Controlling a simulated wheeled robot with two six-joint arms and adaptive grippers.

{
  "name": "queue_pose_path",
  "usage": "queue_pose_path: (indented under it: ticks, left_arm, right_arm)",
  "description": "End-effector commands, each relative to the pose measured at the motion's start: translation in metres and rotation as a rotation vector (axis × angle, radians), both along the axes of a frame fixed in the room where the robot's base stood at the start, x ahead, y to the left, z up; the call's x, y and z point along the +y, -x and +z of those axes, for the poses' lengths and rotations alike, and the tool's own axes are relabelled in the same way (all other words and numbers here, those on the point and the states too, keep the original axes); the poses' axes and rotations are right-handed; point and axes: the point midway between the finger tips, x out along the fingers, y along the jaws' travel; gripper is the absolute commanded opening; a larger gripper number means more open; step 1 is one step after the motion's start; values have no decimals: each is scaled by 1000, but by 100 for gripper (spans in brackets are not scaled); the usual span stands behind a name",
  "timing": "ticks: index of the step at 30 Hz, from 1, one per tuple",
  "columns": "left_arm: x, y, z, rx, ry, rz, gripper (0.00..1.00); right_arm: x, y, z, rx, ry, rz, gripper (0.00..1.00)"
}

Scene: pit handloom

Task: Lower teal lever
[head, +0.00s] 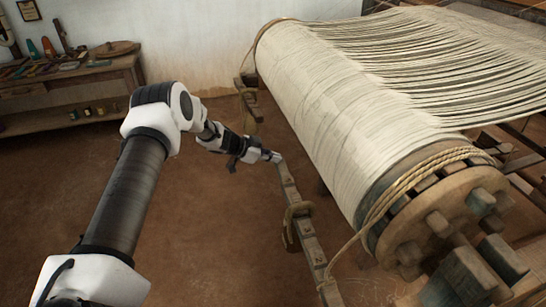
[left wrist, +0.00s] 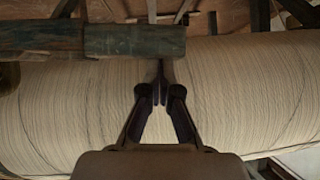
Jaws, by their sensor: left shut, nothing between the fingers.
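A long wooden bar (head: 309,240) runs beside the large thread-wound roller in the head view, with rope looped on it. In the left wrist view, a bar with a dull grey-green end section (left wrist: 135,40) reaches in from the left, in front of the roller; this looks like the teal lever. My left gripper (head: 276,157) is at the bar's far end in the head view. In the left wrist view its fingers (left wrist: 160,92) are closed together and empty, with tips just below the grey-green end. I cannot tell whether they touch it. My right gripper is not in view.
The roller (head: 345,110) with pale threads fills the right side, with a pegged wooden end (head: 440,215) and rope near me. A workbench (head: 70,85) with small tools stands at the back left. The brown floor (head: 220,240) between is clear.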

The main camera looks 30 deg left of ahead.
Motion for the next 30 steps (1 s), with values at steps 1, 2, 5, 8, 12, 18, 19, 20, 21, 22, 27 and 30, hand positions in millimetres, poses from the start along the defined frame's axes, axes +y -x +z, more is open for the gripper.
queue_pose_path:
  ticks: [1, 2, 5, 8, 12, 18, 19, 20, 21, 22, 27, 30]
  left_arm:
    - [0, 0, -6, 2, 0, 0, 0]
    - [0, 0, -11, 2, 0, 0, 0]
    - [2, -1, -34, 5, -2, 0, 0]
    - [3, -2, -62, 5, -2, 0, 0]
    - [6, -4, -92, 5, -2, 0, 0]
    - [6, -4, -104, 6, -2, 0, 0]
    - [6, -4, -104, 7, -1, 0, 0]
    - [6, -4, -104, 7, -1, 0, 0]
    - [6, -4, -104, 8, -2, 0, 0]
    - [6, -3, -104, 9, -2, -1, 0]
    - [5, -3, -105, 11, -3, -1, 0]
    - [2, -3, -96, 10, -2, -3, 0]
  right_arm:
    - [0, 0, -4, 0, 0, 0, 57]
    - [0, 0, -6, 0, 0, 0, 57]
    - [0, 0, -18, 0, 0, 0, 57]
    - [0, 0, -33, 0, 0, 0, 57]
    - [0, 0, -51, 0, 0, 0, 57]
    - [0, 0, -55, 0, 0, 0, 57]
    - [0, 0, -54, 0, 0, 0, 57]
    - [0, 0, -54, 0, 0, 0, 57]
    - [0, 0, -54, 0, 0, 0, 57]
    - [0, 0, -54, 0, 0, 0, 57]
    - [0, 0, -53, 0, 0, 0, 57]
    - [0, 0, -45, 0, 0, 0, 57]
